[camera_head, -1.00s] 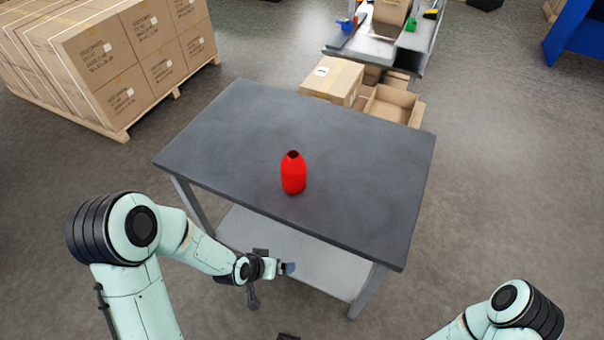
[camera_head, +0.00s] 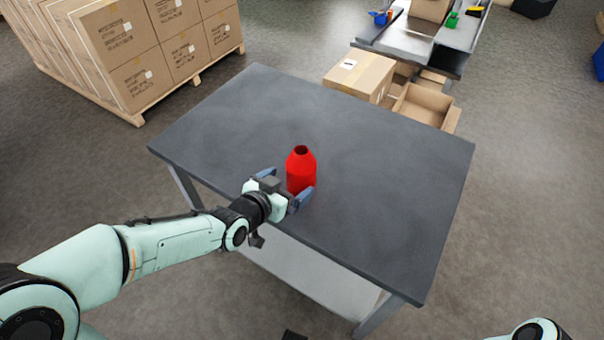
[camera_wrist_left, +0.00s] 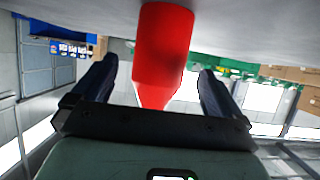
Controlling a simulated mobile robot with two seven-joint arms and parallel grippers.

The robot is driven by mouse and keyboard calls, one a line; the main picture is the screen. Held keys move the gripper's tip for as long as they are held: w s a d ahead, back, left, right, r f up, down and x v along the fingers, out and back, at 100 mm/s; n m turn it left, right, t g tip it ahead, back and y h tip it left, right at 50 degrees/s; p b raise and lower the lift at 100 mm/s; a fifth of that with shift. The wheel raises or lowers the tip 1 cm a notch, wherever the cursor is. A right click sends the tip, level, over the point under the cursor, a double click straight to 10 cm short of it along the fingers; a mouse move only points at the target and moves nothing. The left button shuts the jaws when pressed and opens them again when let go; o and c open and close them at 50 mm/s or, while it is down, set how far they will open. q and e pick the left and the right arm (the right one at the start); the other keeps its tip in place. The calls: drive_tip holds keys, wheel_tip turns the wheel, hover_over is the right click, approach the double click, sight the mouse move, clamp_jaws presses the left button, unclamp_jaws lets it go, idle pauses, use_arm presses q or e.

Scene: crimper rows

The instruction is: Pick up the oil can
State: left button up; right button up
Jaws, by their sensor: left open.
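The red oil can (camera_head: 301,169) stands upright on the dark grey table (camera_head: 370,160), near its front edge. My left gripper (camera_head: 285,186) is open at the can's near left side, its fingers pointing toward it. In the left wrist view the can (camera_wrist_left: 163,50) shows upside down between the two spread fingers of the gripper (camera_wrist_left: 155,88), with a gap on each side. I cannot tell from the frames whether any part touches the can. My right gripper is not in view; only a bit of my right arm shows at the lower right.
Cardboard boxes (camera_head: 150,50) are stacked on a pallet at the back left. A closed carton (camera_head: 360,74) and an open carton (camera_head: 425,104) stand behind the table. A further workbench (camera_head: 410,38) holds small coloured items. The tabletop around the can is clear.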

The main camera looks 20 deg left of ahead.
use_arm(q)
drive_tip(key=x, duration=0.7)
drive_tip(key=shift+w+a+r, duration=0.1)
drive_tip(key=shift+w, duration=0.1)
drive_tip(key=c, duration=1.1)
drive_tip(key=shift+r, duration=0.2)
